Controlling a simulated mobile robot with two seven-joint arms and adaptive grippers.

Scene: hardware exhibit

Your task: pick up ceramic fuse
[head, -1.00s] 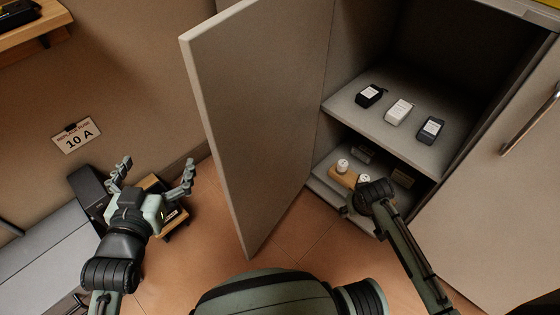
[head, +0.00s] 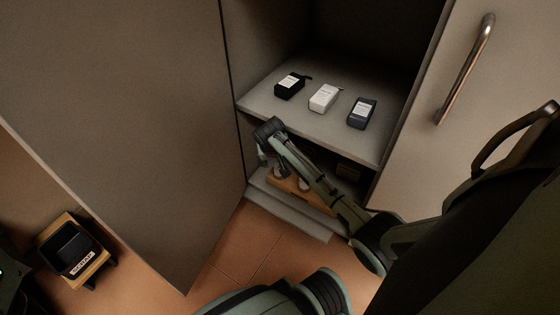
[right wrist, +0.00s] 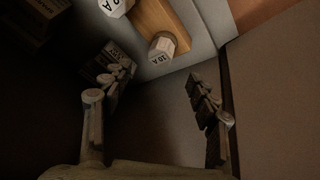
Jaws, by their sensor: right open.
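The white ceramic fuse (right wrist: 163,46), marked 10 A, stands on a wooden block (right wrist: 160,17) at the top of the right wrist view. A second white fuse (right wrist: 115,5), also marked 10 A, is cut by the top edge. In the head view the block (head: 287,184) with its white fuses sits in the cabinet's lower compartment, partly behind my right arm. My right gripper (right wrist: 158,82) is open and empty, its fingers spread short of the fuse. In the head view the right gripper (head: 266,147) is at the compartment's left side. My left gripper is not clearly visible.
The upper shelf (head: 262,100) holds a black box (head: 290,87), a white box (head: 324,98) and a dark grey box (head: 361,113). The open cabinet door (head: 120,120) stands left. A black bin on a wooden stand (head: 72,250) is at lower left.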

